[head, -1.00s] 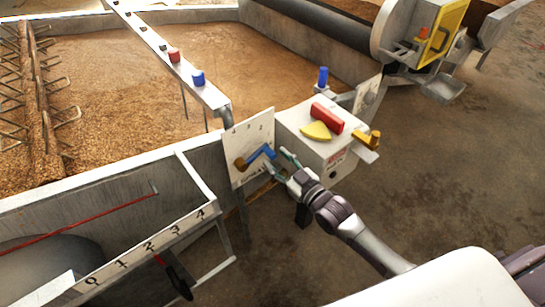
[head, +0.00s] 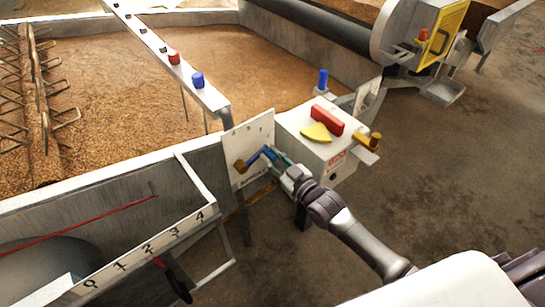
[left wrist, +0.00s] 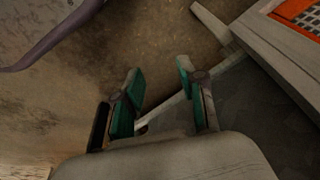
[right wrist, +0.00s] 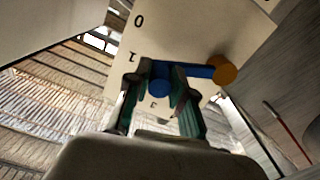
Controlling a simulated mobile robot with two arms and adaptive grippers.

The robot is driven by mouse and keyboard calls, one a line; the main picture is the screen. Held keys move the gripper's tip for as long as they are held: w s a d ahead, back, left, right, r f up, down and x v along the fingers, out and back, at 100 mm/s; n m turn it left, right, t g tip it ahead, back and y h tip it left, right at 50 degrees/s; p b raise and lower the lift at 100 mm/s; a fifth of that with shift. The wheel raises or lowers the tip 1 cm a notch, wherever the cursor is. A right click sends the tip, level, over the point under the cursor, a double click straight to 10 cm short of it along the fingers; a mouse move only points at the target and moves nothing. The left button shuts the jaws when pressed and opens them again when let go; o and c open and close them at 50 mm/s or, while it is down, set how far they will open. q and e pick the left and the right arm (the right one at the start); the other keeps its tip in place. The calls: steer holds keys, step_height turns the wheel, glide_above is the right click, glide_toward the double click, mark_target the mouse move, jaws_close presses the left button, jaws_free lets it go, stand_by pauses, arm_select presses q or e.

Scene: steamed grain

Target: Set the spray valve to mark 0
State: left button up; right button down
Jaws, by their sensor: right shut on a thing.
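The spray valve is a pale upright plate (head: 238,141) with printed marks and a blue lever (head: 255,158) on an orange-brown hub (head: 240,166). My right gripper (head: 274,160) is at the lever's free end. In the right wrist view, its fingers (right wrist: 157,92) are shut on the blue lever's knob end (right wrist: 160,85). There the lever reaches left from the hub (right wrist: 224,70) to near mark 1 on the plate (right wrist: 180,30); mark 0 is above it. The exact setting is unclear, and fingers partly hide lower marks. My left gripper (left wrist: 160,92) is open and empty.
A grey box (head: 300,150) with a red handle (head: 327,119) and yellow piece (head: 316,131) stands right of the plate. A numbered scale rail (head: 135,258) is at lower left. Behind lies a grain-filled trough (head: 120,90). Open floor (head: 440,170) is at right.

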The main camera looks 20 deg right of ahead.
steer(key=shift+f, duration=0.1)
steer(key=shift+f+m, duration=0.3)
steer(key=shift+m, duration=0.2)
arm_select(q)
steer(key=shift+w+r, duration=0.1)
steer(key=shift+r, duration=0.8)
arm_select(e)
steer(key=m, duration=0.1)
steer(key=f+m, duration=0.2)
steer(key=shift+w+d+f+m, duration=0.1)
steer(key=shift+d+f+m, duration=0.15)
steer(key=shift+m, duration=0.05)
steer(key=c, duration=1)
jaws_free()
steer(key=v, duration=1.2)
